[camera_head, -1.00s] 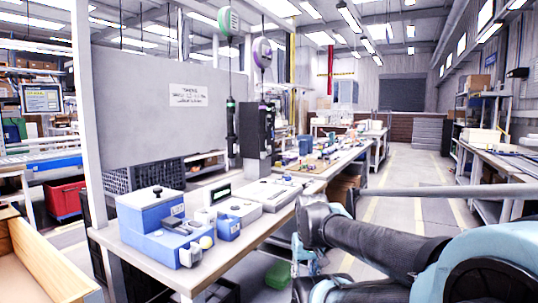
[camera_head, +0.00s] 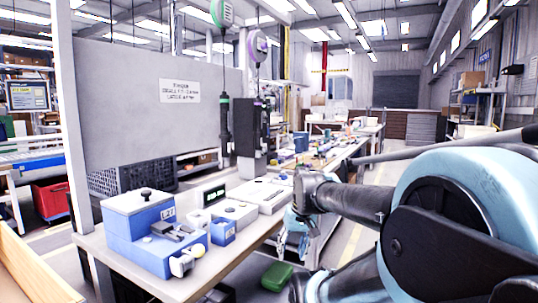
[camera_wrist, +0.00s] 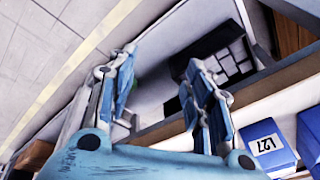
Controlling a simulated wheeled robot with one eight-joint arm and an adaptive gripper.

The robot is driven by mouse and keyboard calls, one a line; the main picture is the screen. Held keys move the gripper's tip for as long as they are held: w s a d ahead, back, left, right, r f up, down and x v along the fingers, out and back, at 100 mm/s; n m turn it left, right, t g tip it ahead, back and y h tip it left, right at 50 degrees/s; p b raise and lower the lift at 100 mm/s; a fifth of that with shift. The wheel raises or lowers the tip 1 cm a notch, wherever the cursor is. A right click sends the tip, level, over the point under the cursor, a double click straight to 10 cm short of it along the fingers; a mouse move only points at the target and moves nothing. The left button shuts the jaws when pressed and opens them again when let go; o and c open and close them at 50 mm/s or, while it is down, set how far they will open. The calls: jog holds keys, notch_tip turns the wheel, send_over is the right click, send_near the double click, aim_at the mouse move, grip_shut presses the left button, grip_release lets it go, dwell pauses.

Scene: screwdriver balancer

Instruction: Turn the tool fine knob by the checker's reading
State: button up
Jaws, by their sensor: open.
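Two dark screwdrivers hang at the bench's back: one with green rings (camera_head: 225,125) under a green balancer (camera_head: 221,12), one with a purple ring (camera_head: 265,122) under a purple balancer (camera_head: 257,46). No fine knob can be made out on either. A small black display (camera_head: 213,194) with green characters, too small to read, stands on the bench; I cannot tell for sure that it is the checker. My gripper (camera_head: 291,238) is off the bench's front edge, below and right of the tools, touching neither. In the wrist view my gripper (camera_wrist: 160,85) is open and empty.
A grey flat unit (camera_head: 264,193) lies behind. A green bin (camera_head: 277,275) is below the bench edge. The aisle at right is clear.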

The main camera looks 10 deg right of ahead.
jog(key=w+a+r+t+y, duration=0.15)
jog(key=w+r, duration=0.45)
jog(key=w, duration=0.7)
jog(key=w+r+t+y, duration=0.1)
jog(key=w+r+y, duration=0.35)
jog(key=w, duration=0.85)
jog(key=w+a+r+t+y, duration=0.1)
jog(key=w+r, duration=0.7)
jog(key=w, duration=0.5)
jog(key=m+t+y, duration=0.2)
jog(key=t+y, duration=0.3)
jog(key=t, duration=0.1)
send_near(265, 149)
jog(key=w+d+x, duration=0.1)
jog(key=x, duration=0.7)
jog(key=shift+f, duration=0.35)
jog(key=shift+w, duration=0.1)
jog(key=shift+d, duration=0.15)
jog(key=c, duration=1.1)
